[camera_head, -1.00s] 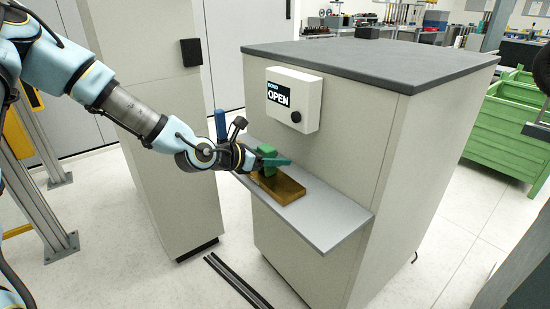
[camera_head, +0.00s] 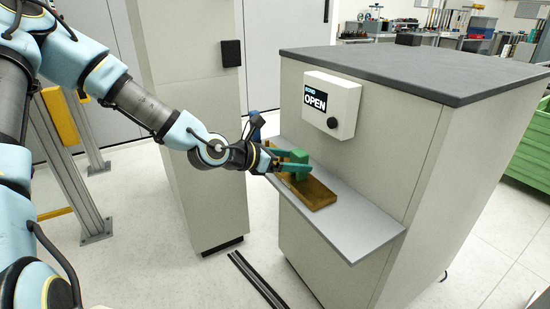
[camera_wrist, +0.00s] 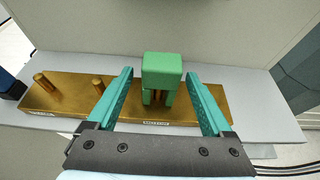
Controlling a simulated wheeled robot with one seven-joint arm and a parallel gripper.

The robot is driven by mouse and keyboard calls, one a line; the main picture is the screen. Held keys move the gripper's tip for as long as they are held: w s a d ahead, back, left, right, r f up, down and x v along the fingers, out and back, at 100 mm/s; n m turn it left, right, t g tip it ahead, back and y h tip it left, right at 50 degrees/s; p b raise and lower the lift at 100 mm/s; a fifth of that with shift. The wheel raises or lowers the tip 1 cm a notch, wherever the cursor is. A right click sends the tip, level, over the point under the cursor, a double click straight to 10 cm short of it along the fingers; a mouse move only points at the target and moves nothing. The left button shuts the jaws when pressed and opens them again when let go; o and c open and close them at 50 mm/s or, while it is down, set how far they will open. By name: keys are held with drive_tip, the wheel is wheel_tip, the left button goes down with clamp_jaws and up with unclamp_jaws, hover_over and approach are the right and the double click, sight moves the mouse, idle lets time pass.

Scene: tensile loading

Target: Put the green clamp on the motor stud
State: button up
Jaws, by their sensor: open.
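In the head view my gripper (camera_head: 289,161) reaches in from the left over the plate. Whether the clamp is fully seated cannot be told.
The brass plate (camera_wrist: 70,98) lies on a grey shelf (camera_head: 350,236) and has two bare studs on its left, one (camera_wrist: 98,84) nearer the clamp. A box reading "OPEN" (camera_head: 331,102) is on the cabinet above. A blue object (camera_head: 256,125) stands behind my gripper.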

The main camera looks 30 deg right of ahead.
drive_tip(key=v, duration=0.7)
drive_tip(key=shift+p, duration=0.3)
drive_tip(key=w+a+f+m+t+y, duration=0.15)
drive_tip(key=a+f+m+y, duration=0.3)
drive_tip(key=a, duration=0.45)
drive_tip(key=w+a+f+m+y, duration=0.3)
drive_tip(key=a+f+m+y, duration=0.15)
drive_tip(key=a, duration=0.35)
drive_tip(key=a+r+m+y, duration=0.2)
drive_tip(key=a+r+m, duration=0.2)
drive_tip(key=a, duration=0.7)
drive_tip(key=a+r+m+y, duration=0.2)
drive_tip(key=a+r+m, duration=0.3)
drive_tip(key=a, duration=0.6)
drive_tip(key=shift+s+r+m+t, duration=0.3)
drive_tip(key=shift+s+r+t, duration=0.15)
drive_tip(key=shift+r, duration=0.1)
drive_tip(key=shift+a, duration=0.1)
